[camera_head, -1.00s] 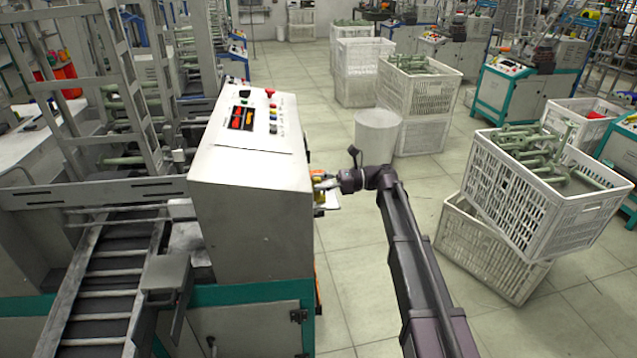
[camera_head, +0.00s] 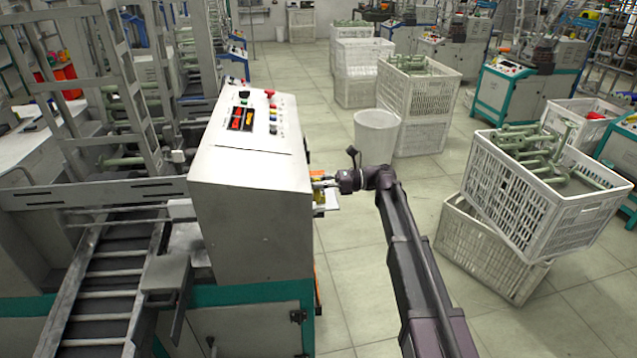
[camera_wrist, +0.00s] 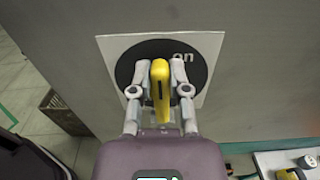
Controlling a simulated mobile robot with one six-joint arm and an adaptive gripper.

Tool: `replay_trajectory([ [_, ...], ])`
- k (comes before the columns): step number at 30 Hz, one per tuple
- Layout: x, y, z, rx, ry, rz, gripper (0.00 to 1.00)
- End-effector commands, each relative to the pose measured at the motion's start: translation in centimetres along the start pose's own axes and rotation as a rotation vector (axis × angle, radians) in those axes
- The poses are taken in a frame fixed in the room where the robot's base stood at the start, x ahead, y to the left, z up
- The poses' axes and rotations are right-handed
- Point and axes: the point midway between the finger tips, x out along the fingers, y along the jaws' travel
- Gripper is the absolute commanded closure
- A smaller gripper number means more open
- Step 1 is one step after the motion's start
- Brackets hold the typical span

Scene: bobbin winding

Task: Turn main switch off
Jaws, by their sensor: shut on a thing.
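The main switch shows in the wrist view as a yellow handle (camera_wrist: 160,88) in front of a black round dial on a white square plate (camera_wrist: 212,42). The letters "on" show on the dial right of the handle's top. The handle stands close to upright in this view. My gripper (camera_wrist: 160,82) is shut on the handle, one finger on each side. In the head view my gripper (camera_head: 330,184) is at the right side of the grey control cabinet (camera_head: 250,215), where the switch is mostly hidden.
Control buttons (camera_head: 272,115) and red displays sit on the cabinet's sloped top. A white bin (camera_head: 376,138) stands behind my arm. Stacked white crates (camera_head: 545,205) with green bobbins stand to the right.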

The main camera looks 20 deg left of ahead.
Motion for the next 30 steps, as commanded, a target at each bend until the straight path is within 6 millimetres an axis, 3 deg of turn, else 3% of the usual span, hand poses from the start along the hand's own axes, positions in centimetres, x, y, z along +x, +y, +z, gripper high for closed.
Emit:
replay_trajectory([
  [11,0.1,0.6,-0.3,-0.159,0.009,0.004,1.0],
  [30,0.1,1.9,-1.0,-0.738,0.008,0.007,1.0],
])
